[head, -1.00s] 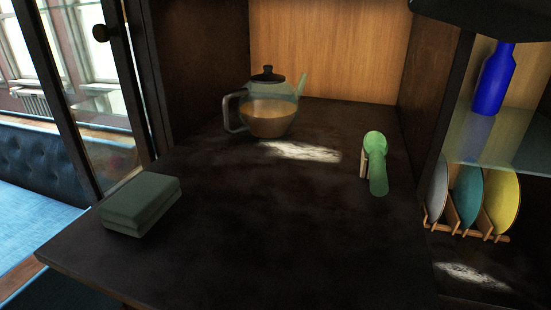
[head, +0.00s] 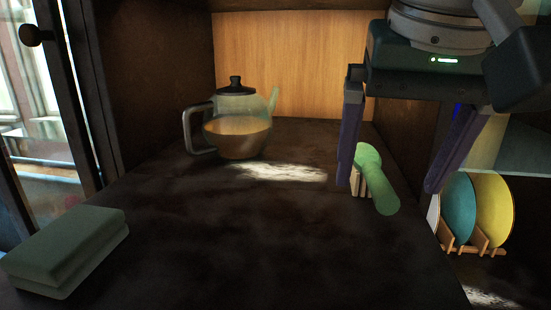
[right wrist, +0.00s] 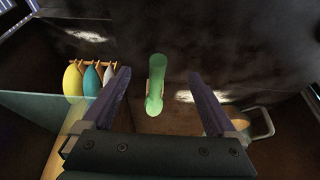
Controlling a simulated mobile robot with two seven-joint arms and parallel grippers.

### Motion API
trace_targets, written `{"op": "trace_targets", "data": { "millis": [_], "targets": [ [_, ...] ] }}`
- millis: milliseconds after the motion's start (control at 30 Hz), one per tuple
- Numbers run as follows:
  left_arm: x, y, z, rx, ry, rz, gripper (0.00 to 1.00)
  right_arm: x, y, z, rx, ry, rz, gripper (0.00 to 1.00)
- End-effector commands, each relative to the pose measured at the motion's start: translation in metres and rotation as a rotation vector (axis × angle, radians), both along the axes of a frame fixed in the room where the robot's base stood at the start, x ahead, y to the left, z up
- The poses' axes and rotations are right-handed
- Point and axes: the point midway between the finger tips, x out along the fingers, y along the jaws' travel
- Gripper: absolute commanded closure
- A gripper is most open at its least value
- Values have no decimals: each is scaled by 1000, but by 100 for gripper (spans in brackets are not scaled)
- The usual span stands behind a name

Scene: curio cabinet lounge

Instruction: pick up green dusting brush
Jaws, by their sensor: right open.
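My left gripper is not in view.
A glass teapot (head: 237,122) stands at the back left of the shelf. A grey-green box or book (head: 68,248) lies at the front left. Plates (head: 494,210) stand in a wooden rack at the right. The shelf's middle is clear.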

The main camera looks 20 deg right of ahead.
Motion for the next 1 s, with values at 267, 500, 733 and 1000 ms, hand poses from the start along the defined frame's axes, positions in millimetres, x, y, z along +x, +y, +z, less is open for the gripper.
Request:
{"op": "trace_targets", "data": {
  "millis": [267, 500, 733, 1000],
  "targets": [
    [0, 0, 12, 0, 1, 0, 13, 39, -28, 4, -18, -2, -11, 7],
    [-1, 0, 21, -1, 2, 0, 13, 79, -52, 4, -17, -2, -10, 7],
    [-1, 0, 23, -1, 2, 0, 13, 96, -62, 2, -15, -2, -5, 7],
    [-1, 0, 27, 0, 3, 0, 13, 109, -70, -21, -16, 2, -5, 7]
  ]
}}
